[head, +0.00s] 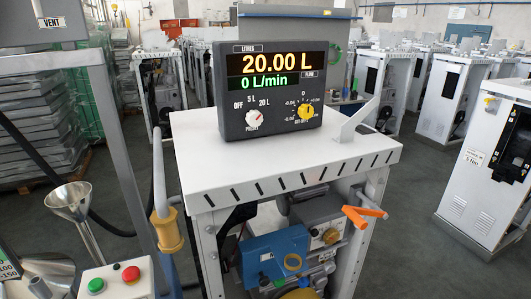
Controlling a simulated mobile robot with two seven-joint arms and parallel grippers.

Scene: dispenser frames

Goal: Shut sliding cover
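No part that I can surely name as the sliding cover shows in the head view. A white dispenser frame (250,155) stands in the middle, its front open below the slotted top edge. Inside it are a blue pump-like unit (262,250) and an orange handle (360,214) at the right. A dark display unit (232,122) on top reads 20.00 L and 0 L/min. A grey panel (285,27) with a blue upper edge stands behind the display; I cannot tell whether it slides. Neither of my grippers is in view.
A grey post frame with a VENT label (52,22), a metal funnel (72,203) and a button box (115,281) stand at the left. A white cabinet (480,205) stands at the right. Some floor (405,235) is clear between it and the frame.

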